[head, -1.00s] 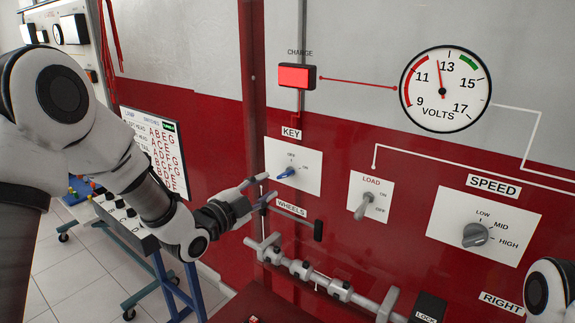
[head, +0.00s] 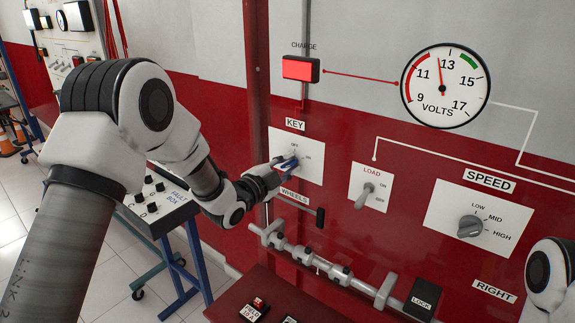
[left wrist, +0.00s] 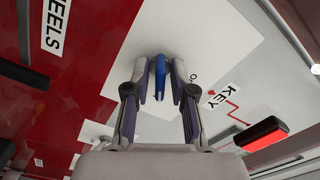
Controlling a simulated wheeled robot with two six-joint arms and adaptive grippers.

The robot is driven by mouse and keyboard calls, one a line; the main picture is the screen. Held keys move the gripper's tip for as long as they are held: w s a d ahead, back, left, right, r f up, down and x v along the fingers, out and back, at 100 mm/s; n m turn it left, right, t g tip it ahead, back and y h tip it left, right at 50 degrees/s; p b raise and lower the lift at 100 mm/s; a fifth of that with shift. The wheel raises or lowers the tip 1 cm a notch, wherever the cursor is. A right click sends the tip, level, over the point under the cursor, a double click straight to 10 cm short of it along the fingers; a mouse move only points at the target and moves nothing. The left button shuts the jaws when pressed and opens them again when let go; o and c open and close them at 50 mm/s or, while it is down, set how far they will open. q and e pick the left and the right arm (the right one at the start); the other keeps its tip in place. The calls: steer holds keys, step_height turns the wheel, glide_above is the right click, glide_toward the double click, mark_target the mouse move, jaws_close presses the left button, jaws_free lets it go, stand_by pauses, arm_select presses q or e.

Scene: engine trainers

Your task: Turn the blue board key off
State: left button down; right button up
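The blue key (left wrist: 158,82) sits on a white KEY panel (head: 312,165) marked OFF and ON, on the red and grey board. In the head view the key is mostly hidden behind my left gripper (head: 283,164), whose fingers are at the panel. In the left wrist view the two fingers of my left gripper (left wrist: 160,80) stand on either side of the key, with narrow gaps showing between them and it. I cannot tell which label the key points at. My right gripper is out of view.
Right of the KEY panel are the LOAD switch (head: 367,190), the SPEED knob (head: 470,226) and the volts gauge (head: 445,86). The red charge lamp (head: 300,68) is above. A black-tipped WHEELS lever (head: 320,217) and a grey shaft (head: 310,264) are below.

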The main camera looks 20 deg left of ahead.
arm_select(q)
steer(key=shift+n+b, duration=0.3)
steer(key=shift+f+n+b, duration=0.1)
steer(key=shift+n+b, duration=0.5)
steer(key=shift+n, duration=0.2)
steer(key=n+b, duration=0.1)
steer(key=n, duration=0.1)
steer(key=shift+n, duration=0.3)
steer(key=n+b, duration=0.1)
steer(key=n, duration=0.2)
steer(key=shift+n, duration=0.3)
steer(key=shift+n+b, duration=0.35)
steer(key=shift+n, duration=1.35)
steer(key=c, duration=1.3)
jaws_free()
steer(key=shift+o, duration=0.2)
steer(key=shift+w, duration=0.15)
